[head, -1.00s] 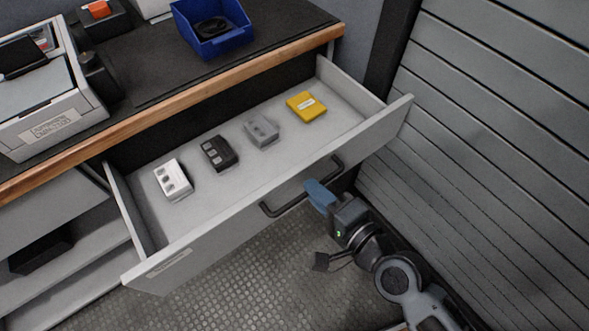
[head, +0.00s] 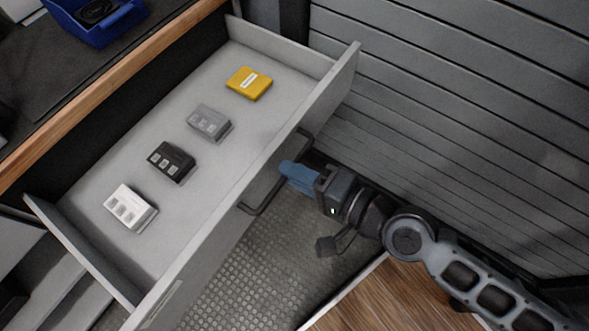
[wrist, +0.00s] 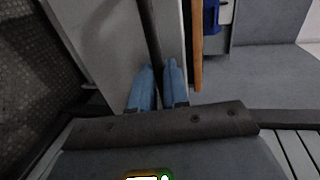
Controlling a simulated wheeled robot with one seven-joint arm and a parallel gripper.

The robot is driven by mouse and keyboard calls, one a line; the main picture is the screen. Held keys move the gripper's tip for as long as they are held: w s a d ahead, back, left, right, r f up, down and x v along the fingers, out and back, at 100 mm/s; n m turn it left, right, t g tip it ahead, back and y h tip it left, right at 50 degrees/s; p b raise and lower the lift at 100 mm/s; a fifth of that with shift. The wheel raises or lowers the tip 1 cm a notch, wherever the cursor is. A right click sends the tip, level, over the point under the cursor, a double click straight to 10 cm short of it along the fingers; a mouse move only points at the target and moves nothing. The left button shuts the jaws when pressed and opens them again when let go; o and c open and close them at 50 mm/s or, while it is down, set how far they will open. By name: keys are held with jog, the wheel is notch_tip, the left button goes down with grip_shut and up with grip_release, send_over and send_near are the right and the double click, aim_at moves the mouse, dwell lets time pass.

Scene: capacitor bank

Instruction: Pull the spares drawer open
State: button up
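The spares drawer (head: 205,262) is pulled far out from under the wood-edged counter, its inside in plain view. Its dark bar handle (head: 262,204) is on the front face; it also shows in the wrist view (wrist: 150,32). My gripper (head: 287,169) is at the middle of the handle. In the wrist view the two blue fingers (wrist: 158,84) stand close together with the bar running between them, so they look shut on it. The exact contact is partly hidden by the fingers.
In the drawer lie a white block (head: 130,207), a black block (head: 171,161), a grey block (head: 209,121) and a yellow block (head: 249,82). A blue bin (head: 105,25) stands on the counter. A slatted grey wall (head: 450,110) is close on the right.

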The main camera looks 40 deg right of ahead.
jog(key=shift+o, duration=0.5)
jog(key=b+v, duration=0.1)
jog(key=v, duration=0.6)
jog(key=shift+s+b, duration=0.3)
jog(key=shift+s, duration=0.05)
jog(key=shift+d, duration=0.2)
jog(key=s+d+r+n+h+p, duration=0.3)
jog(key=s+r+n+p, duration=0.3)
jog(key=s+r+n, duration=0.6)
notch_tip(320, 180, up, 2)
jog(key=shift+s+r+n+h+p, duration=0.2)
jog(key=shift+s+n+h+p, duration=0.2)
jog(key=shift+n+h, duration=0.6)
